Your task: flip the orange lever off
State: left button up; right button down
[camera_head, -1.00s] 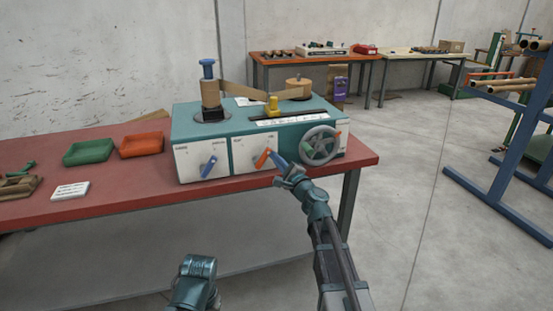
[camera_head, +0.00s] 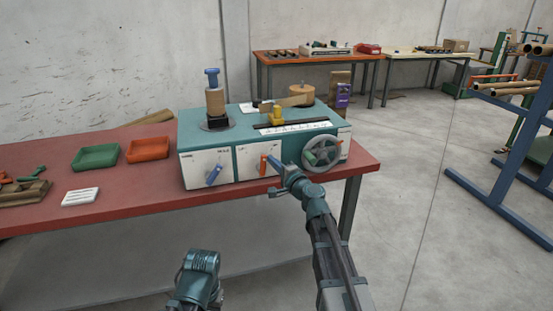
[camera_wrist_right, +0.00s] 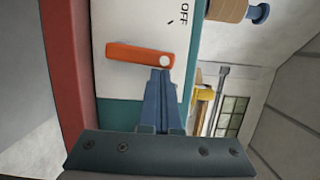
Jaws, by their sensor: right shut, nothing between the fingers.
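The orange lever (camera_head: 263,165) is on the white front panel of the teal winding machine, left of the handwheel, and stands about upright. In the right wrist view the lever (camera_wrist_right: 135,53) lies across the picture, with a white dot at one end and the printed word OFF above that end. My right gripper (camera_head: 273,162) is shut and empty, at the lever's right side. In the wrist view its blue fingertips (camera_wrist_right: 160,73) are at the dotted end, apparently touching it. My left gripper is not visible; only a teal part of my left arm shows.
A blue lever (camera_head: 214,174) sits on the panel further left. The spoked handwheel (camera_head: 322,153) is close to the right of my gripper. A green tray (camera_head: 96,157) and an orange tray (camera_head: 148,149) lie on the red bench (camera_head: 130,215).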

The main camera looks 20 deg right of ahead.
aim_at(262, 161)
jog(key=n+p, duration=0.1)
jog(key=a+r+n, duration=0.1)
jog(key=shift+a+n+g+p, duration=0.25)
jog(key=shift+n+g+p, duration=0.05)
jog(key=shift+n+p, duration=0.1)
jog(key=shift+s+a+n+g+h+p, duration=0.1)
jog(key=shift+a+n+g+h+p, duration=0.2)
jog(key=shift+a+n+p, duration=0.5)
jog(key=shift+a+n, duration=0.1)
jog(key=shift+n, duration=0.6)
jog(key=shift+a+f, duration=0.1)
jog(key=shift+a, duration=0.25)
jog(key=shift+d, duration=0.1)
